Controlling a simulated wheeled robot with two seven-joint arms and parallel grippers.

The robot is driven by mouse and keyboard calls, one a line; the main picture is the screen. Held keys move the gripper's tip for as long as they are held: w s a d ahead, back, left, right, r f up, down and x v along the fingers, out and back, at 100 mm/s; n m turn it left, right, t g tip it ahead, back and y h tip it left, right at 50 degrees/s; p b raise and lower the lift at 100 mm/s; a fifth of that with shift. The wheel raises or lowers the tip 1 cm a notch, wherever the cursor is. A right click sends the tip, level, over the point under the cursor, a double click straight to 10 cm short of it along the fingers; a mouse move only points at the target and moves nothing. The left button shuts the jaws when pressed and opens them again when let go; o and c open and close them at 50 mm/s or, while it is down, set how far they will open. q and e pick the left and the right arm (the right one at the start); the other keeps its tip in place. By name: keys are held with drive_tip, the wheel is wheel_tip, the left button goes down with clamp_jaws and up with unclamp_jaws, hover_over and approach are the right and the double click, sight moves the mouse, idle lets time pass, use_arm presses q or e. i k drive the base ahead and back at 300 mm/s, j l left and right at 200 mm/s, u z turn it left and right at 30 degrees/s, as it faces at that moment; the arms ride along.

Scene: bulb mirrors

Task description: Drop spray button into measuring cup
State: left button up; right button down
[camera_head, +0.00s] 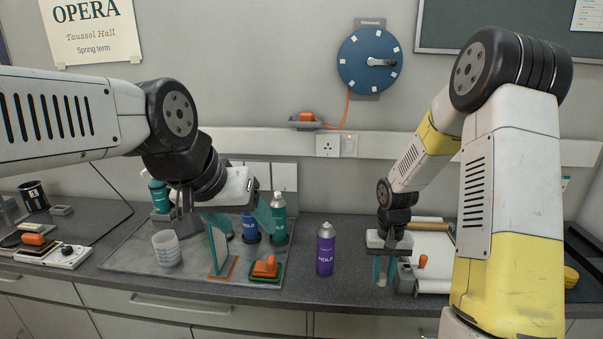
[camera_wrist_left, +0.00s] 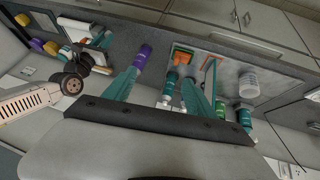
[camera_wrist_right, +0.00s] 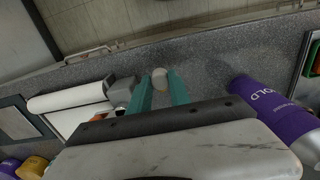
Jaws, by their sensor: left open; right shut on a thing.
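My right gripper (camera_head: 385,272) is low over the counter, right of the purple HOLD can. In the right wrist view it is shut on a small pale rounded piece (camera_wrist_right: 159,78), apparently the spray button, held between the teal fingertips. The measuring cup (camera_head: 166,248) is a translucent white, ribbed cup on the grey mat at the left. It also shows in the left wrist view (camera_wrist_left: 248,84). My left gripper (camera_wrist_left: 160,75) is open and empty, raised above the mat to the right of the cup in the head view.
The purple can (camera_head: 325,250) stands between the grippers. Teal bottles (camera_head: 278,218) stand behind, partly hidden by my left gripper. An orange block (camera_head: 265,266) sits in a green tray near the front. A grey device with an orange knob (camera_head: 422,262) is beside my right gripper.

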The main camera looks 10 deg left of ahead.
sight(171, 260)
drive_tip(key=u, duration=1.35)
